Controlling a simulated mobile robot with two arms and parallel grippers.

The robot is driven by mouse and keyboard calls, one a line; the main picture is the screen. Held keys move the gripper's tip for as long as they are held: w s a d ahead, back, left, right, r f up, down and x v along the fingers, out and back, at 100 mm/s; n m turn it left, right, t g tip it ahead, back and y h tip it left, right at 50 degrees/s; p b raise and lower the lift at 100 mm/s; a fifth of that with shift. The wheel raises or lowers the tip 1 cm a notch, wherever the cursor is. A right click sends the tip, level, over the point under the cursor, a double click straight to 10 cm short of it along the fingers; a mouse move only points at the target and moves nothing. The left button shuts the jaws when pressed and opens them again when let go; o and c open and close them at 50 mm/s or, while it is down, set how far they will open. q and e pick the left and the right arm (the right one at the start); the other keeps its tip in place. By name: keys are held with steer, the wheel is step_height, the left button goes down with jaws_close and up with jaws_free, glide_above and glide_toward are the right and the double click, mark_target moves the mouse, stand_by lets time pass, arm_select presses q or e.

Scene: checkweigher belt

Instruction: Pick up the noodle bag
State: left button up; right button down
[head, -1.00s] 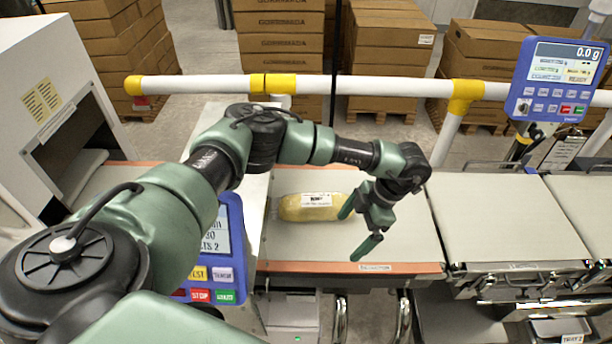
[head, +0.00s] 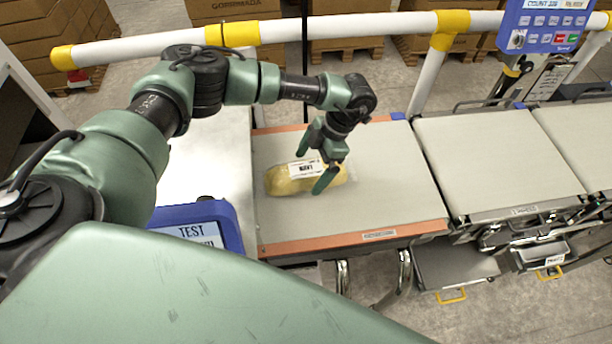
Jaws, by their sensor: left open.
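The noodle bag (head: 285,181) is a yellow, rounded pack with a white label. It lies on the grey belt (head: 390,205) with the orange edges. My left gripper (head: 318,166) is open, with its green fingers pointing down over the right part of the bag. One finger shows in front of the bag and the other near its back edge. I cannot tell whether the fingers touch it. Part of the bag is hidden behind the gripper. My right gripper is not in view.
More belt sections (head: 490,165) continue to the right. A white rail with yellow joints (head: 232,33) runs behind the belt. A blue panel (head: 205,222) stands at the belt's left, and a blue display (head: 545,25) at the upper right. Cardboard boxes stand behind the rail.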

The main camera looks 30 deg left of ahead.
mark_target(310, 167)
arm_select(q)
steer(key=x, duration=0.3)
steer(key=shift+w+a+f, duration=0.15)
steer(key=shift+a+f, duration=0.05)
steer(key=shift+a, duration=0.05)
steer(key=shift+d+r, duration=0.1)
steer(key=shift+d, duration=0.05)
steer(key=c, duration=1.9)
steer(key=shift+c, duration=0.4)
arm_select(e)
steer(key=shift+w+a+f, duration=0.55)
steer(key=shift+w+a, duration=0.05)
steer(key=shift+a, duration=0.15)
arm_select(q)
steer(key=shift+r, duration=0.1)
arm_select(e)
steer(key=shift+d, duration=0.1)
